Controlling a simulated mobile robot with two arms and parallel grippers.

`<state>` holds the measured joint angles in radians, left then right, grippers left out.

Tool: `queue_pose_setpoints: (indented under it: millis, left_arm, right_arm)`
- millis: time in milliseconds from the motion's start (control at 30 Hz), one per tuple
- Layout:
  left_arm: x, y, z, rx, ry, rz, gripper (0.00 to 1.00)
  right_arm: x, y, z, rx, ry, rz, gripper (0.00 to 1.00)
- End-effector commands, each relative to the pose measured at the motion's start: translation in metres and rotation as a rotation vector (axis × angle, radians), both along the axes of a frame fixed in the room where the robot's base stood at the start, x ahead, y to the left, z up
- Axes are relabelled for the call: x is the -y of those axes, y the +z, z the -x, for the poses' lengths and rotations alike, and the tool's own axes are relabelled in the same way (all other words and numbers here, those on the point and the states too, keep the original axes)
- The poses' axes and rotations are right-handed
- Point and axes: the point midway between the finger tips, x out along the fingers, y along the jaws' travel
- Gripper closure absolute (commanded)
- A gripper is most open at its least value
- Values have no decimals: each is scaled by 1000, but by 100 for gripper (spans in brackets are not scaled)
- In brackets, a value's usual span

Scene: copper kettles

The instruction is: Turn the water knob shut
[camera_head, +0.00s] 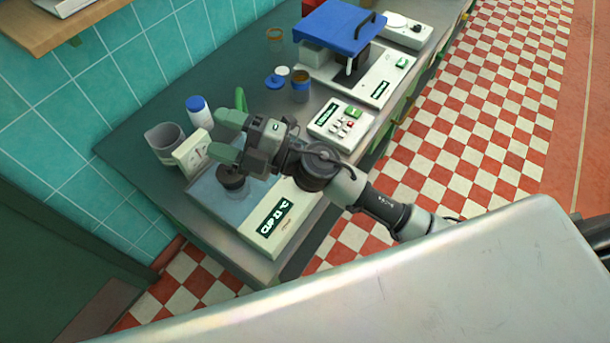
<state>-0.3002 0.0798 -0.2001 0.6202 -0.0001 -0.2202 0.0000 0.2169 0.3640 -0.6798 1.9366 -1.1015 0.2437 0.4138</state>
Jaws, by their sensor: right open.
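My right gripper (226,138) reaches in from the right over the counter. Its two green-tipped fingers are spread apart, with nothing seen between them. A white square box with a round dial-like face (190,150) is just beyond the fingertips; I cannot tell whether they touch it. A green upright piece (240,99) shows behind the upper finger, its lower part hidden by the gripper. I cannot tell for sure which of these is the water knob. My left gripper is not in view.
A grey jug (163,139) and blue-capped bottle (200,115) stand near the wall. A button panel (341,124) and blue-topped machine (341,27) are farther along the counter.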

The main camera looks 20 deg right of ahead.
Motion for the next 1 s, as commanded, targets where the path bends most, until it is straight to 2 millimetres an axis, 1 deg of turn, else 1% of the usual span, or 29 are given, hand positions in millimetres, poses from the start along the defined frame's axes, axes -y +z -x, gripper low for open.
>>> queue_pose_setpoints:
  millis: [33, 67, 133, 167, 200, 267, 300, 367, 400, 467, 500, 600, 700, 800, 867, 1000]
  left_arm:
    - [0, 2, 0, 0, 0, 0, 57]
    - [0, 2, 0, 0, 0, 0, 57]
    - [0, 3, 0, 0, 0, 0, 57]
    - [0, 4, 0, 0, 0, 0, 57]
    - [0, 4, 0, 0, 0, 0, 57]
    - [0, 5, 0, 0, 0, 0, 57]
    - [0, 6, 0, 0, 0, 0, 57]
    - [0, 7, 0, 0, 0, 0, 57]
    - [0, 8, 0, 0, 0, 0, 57]
    - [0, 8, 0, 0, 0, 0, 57]
    - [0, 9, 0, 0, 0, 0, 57]
    - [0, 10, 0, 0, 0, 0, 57]
    - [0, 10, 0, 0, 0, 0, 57]
    - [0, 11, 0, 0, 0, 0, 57]
    - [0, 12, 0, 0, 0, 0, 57]
    - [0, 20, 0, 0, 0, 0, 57]
  right_arm:
    - [-14, 1, 10, 84, 113, 98, 39]
    - [-21, -2, 17, 127, 182, 163, 39]
    - [-32, -15, 33, 213, 338, 330, 39]
    - [-34, -23, 38, 243, 401, 409, 39]
    - [-34, -36, 44, 275, 479, 520, 39]
    - [-27, -56, 49, 310, 586, 698, 39]
    - [-17, -70, 49, 324, 647, 824, 39]
    - [2, -89, 45, 326, 726, 1023, 39]
    - [18, -100, 40, 318, 766, 1156, 39]
    - [45, -112, 30, 292, 805, 1346, 39]
    - [62, -118, 23, 268, 821, 1463, 39]
    - [102, -122, 7, 198, 829, 1703, 39]
    - [129, -120, -3, 141, 818, 1854, 39]
    - [142, -119, -8, 108, 809, 1925, 39]
    - [144, -122, -9, 100, 809, 1936, 39]
    - [144, -138, -8, 98, 813, 1935, 39]
